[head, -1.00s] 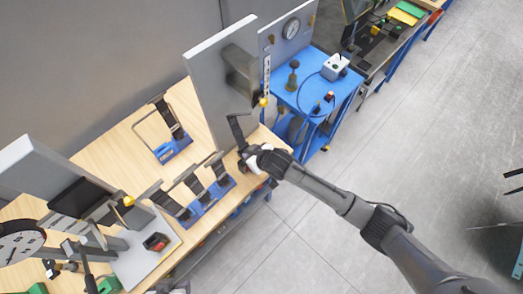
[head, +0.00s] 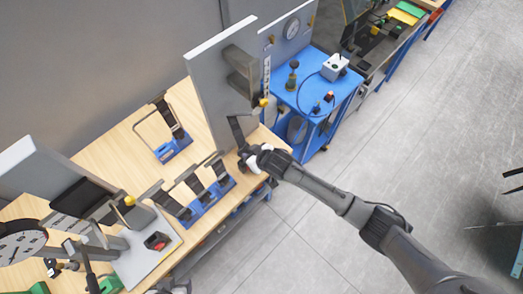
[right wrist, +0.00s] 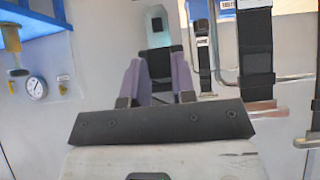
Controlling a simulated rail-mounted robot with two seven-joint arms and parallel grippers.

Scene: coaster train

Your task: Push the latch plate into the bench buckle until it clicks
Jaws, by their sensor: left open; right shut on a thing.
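My right gripper (head: 252,157) is at the panel end of the bench, shut on the dark body of a latch plate. In the right wrist view its two fingers (right wrist: 157,82) grip that black body, and the pale metal latch plate (right wrist: 157,22) with a hole points away from me. A dark strap (head: 237,130) shows beside the gripper in the head view. The bench buckle (head: 157,241), a dark block with a red button, sits on a grey plate at the lower left, apart from the right gripper. My left gripper (head: 176,288) is open, partly cut off at the bottom edge.
An upright grey panel (head: 205,85) with a bracket stands close to the right gripper. Blue holders (head: 208,203) with dark straps lie between it and the buckle. Another grey panel (head: 40,170) is at left. A blue cart (head: 325,95) stands beyond the bench.

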